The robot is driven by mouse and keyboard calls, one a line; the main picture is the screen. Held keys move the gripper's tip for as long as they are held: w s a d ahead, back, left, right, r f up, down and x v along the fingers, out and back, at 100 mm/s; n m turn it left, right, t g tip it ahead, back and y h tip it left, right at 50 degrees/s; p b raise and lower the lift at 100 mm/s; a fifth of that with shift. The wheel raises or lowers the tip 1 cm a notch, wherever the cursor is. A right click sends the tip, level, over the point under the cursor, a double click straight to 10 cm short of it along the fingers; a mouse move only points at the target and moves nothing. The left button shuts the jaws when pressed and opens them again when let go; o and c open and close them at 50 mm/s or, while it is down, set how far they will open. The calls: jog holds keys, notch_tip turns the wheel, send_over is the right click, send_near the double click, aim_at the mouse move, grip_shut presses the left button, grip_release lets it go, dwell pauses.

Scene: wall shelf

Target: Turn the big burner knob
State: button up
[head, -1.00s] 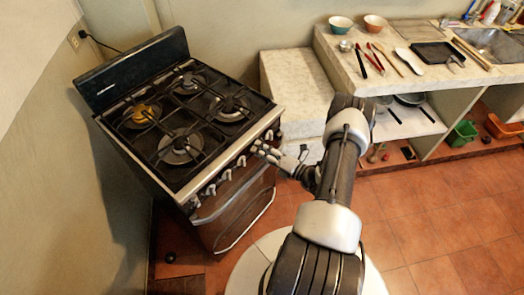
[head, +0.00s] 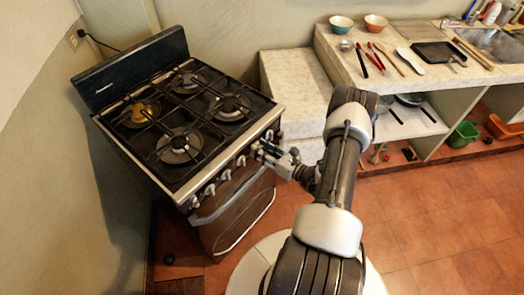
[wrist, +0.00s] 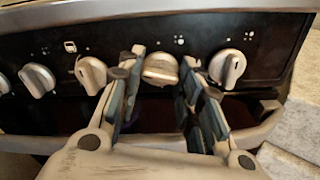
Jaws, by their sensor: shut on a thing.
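The stove's front panel carries a row of pale knobs. My gripper (wrist: 162,58) has its fingers on either side of one pale knob (wrist: 160,70) and is shut on it. This knob's grip ridge lies roughly sideways in the wrist view, unlike the upright ridge of the knob to its right (wrist: 228,68). Another knob (wrist: 91,75) is just left of the left finger. I cannot tell by size which knob is the big one. In the head view my gripper (head: 258,150) is at the right part of the panel and hides the held knob.
The stove (head: 180,110) has four burners under black grates, one with a yellow cap. An oven handle (wrist: 270,125) runs below the knobs, close under my fingers. A stone counter (head: 400,85) with utensils is at the right. The tiled floor (head: 440,225) is clear.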

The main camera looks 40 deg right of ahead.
jog(key=shift+n, duration=0.8)
jog(key=o, duration=1.1)
jog(key=shift+c, duration=0.2)
jog(key=f+v, duration=0.1)
jog(key=v, duration=1.1)
jog(key=shift+a+r, duration=0.15)
jog(key=shift+r, duration=0.35)
jog(key=shift+c, duration=0.5)
